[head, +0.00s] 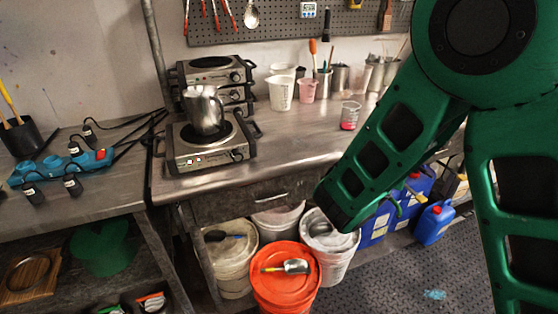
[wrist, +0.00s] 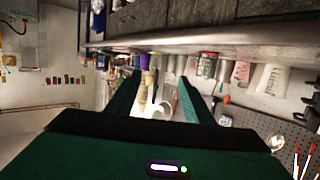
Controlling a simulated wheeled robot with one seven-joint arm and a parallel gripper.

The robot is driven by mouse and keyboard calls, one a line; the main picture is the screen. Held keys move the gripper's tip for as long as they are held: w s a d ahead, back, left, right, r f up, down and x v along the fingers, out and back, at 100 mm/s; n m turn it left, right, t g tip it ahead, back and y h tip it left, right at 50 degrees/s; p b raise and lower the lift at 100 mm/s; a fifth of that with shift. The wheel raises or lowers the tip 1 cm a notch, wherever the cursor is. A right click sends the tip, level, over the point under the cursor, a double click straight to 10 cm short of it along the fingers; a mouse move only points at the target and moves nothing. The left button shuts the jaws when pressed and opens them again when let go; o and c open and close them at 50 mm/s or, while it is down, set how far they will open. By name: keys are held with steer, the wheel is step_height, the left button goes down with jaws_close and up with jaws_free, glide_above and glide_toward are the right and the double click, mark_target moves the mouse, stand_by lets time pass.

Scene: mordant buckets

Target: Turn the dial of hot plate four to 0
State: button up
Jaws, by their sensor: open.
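A hot plate (head: 190,157) stands at the front left of the metal bench, with a dial (head: 236,155) on its front face. A metal pitcher (head: 204,112) stands on it. Behind it is a stack of hot plates (head: 210,66), the top one with a dial (head: 235,77) at its right front; the pitcher partly hides the lower ones. I cannot read any plate numbers or dial settings. My gripper (wrist: 160,78) is open in the wrist view, with nothing held between its fingers. No hot plate is clear there. In the head view I cannot make out my gripper's fingers.
Beakers (head: 281,93) and tool pots stand along the bench's back, and a beaker with red liquid (head: 350,115) nearer. A blue power strip (head: 62,165) lies on the left table. An orange bucket (head: 287,288) and blue canisters (head: 433,222) are below. The bench middle is clear.

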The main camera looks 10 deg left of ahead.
steer(key=s+a+f+n+t+y, duration=0.15)
steer(key=a+n+t+y, duration=0.35)
steer(key=a, duration=1.1)
steer(key=n+g+y, duration=0.4)
steer(key=n+y, duration=0.1)
steer(key=y, duration=0.5)
glide_toward(238, 158)
steer(key=shift+x, duration=4.45)
steer(key=shift+h, duration=0.4)
steer(key=c, duration=1)
